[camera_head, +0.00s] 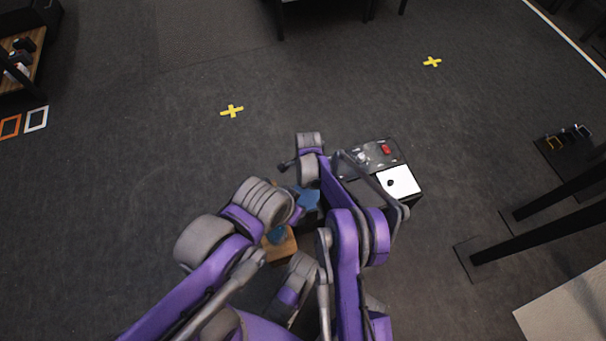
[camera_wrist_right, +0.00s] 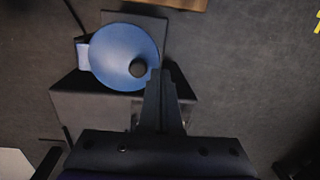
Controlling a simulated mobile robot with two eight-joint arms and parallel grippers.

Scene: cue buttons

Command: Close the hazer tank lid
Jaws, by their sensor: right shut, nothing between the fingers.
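In the right wrist view, the round blue lid (camera_wrist_right: 112,45) with a dark round knob (camera_wrist_right: 138,68) lies over a dark box (camera_wrist_right: 85,103). A small blue tab sticks out at the lid's left side. My right gripper (camera_wrist_right: 160,74) is shut and empty, its tips just right of the knob and close to the lid's rim. I cannot tell whether they touch, nor whether the lid is fully down. In the head view, blue patches (camera_head: 307,199) show between my arms, which hide most of this area. My left gripper is hidden behind the arm links.
A dark unit with a red switch (camera_head: 386,149) and a white panel (camera_head: 399,181) stands right of my right arm. A wooden block (camera_head: 280,246) is under my arms. Dark stands (camera_head: 540,225) are at the right. Floor with yellow crosses (camera_head: 232,111) is clear ahead.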

